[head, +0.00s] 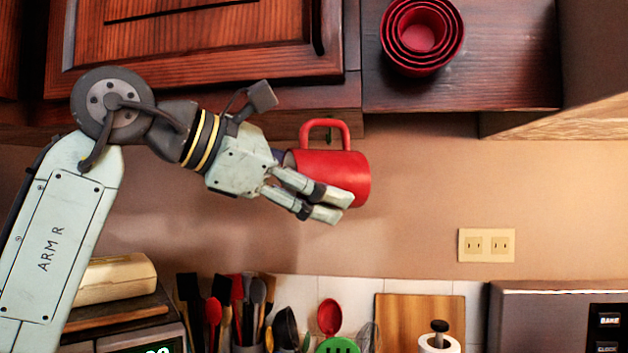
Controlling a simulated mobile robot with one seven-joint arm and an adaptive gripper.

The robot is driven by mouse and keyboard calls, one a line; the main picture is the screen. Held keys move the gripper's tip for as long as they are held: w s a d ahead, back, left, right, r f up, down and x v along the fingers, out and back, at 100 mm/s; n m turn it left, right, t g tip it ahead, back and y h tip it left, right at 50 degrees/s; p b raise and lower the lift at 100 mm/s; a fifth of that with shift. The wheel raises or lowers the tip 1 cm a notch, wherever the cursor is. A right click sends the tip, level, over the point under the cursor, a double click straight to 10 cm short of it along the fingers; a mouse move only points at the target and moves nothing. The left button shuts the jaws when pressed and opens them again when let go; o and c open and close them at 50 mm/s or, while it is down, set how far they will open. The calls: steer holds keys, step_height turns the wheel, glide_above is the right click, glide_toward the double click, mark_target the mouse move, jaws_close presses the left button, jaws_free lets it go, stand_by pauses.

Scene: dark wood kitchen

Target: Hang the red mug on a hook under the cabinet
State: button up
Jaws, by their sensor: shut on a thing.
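The red mug (350,170) is in my gripper (331,205) just below the lower edge of the upper cabinet (290,103). It lies on its side with its handle (326,123) pointing up. The handle's top overlaps the cabinet's lower edge in the picture. My gripper comes from the left, and its fingers are closed along the mug's lower near side. A small green-dark piece shows through the handle's loop; it may be a hook, but I cannot tell whether the handle touches it. No other hook is clear to see.
Nested red bowls (423,38) sit on the open shelf right of the cabinet door. Below are several utensils (240,310), a cutting board (420,318), a paper towel roll (438,344) and an appliance (555,318). The wall around the outlet (487,245) is clear.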

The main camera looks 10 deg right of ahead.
steer(key=shift+w+d, duration=0.2)
steer(key=shift+w, duration=0.3)
steer(key=shift+w+d, duration=0.2)
steer(key=shift+w, duration=0.25)
steer(key=shift+w+d+f, duration=0.3)
steer(key=shift+w+f, duration=0.3)
steer(key=o, duration=1.5)
